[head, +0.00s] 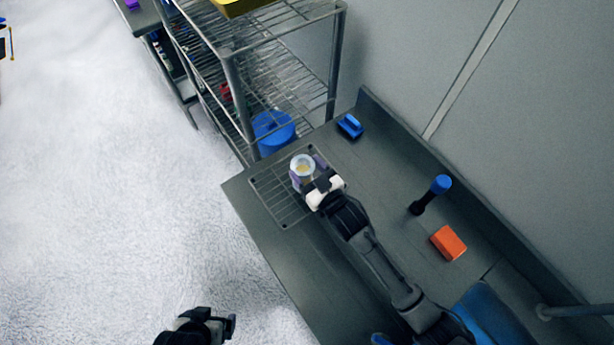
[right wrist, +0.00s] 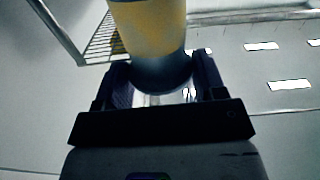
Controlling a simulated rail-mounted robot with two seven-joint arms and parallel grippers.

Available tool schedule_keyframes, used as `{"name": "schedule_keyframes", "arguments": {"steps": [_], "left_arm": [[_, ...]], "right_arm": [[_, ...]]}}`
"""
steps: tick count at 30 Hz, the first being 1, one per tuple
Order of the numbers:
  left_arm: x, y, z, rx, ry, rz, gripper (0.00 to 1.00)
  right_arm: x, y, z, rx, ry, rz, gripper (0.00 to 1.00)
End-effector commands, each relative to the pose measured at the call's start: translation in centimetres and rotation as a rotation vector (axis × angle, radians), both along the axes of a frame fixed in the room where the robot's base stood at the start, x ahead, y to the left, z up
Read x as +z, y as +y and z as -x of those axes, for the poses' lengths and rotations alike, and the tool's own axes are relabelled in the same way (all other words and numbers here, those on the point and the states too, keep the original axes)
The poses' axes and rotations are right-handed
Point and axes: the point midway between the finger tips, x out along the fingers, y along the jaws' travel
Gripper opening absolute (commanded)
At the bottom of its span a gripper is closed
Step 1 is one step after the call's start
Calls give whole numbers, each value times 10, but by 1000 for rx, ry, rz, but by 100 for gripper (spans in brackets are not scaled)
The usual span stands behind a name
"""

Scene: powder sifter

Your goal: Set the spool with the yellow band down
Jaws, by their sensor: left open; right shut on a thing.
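The spool with the yellow band (head: 303,163) shows in the head view as a pale round top with a yellowish middle. My right gripper (head: 309,172) is shut on it, with purple fingers on either side. In the right wrist view, the spool (right wrist: 150,30) rises between the fingers of that gripper (right wrist: 163,85), its yellow side large and its top cut off by the frame. It is over the wire grid (head: 290,211) at the table's left end; whether it touches the grid I cannot tell. My left gripper (head: 228,326) is open and empty over the floor.
A blue-handled brush (head: 351,126), a black tool with a blue top (head: 431,194) and an orange block (head: 448,243) are on the table (head: 390,175).

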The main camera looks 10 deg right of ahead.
Motion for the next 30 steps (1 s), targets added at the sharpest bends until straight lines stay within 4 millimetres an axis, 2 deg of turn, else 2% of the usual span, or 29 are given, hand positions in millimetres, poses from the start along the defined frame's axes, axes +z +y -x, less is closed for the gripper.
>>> {"name": "schedule_keyframes", "arguments": {"steps": [10,25,26,30], "left_arm": [[-3,3,0,-8,0,-11,94],[-5,2,0,-6,1,-8,94],[-5,2,0,-5,1,-7,94],[-4,0,0,-2,1,-2,94]], "right_arm": [[-36,0,0,0,0,-1,19],[-44,0,0,0,0,-1,19],[-44,0,0,0,1,0,66],[-44,0,0,0,1,0,79]]}}
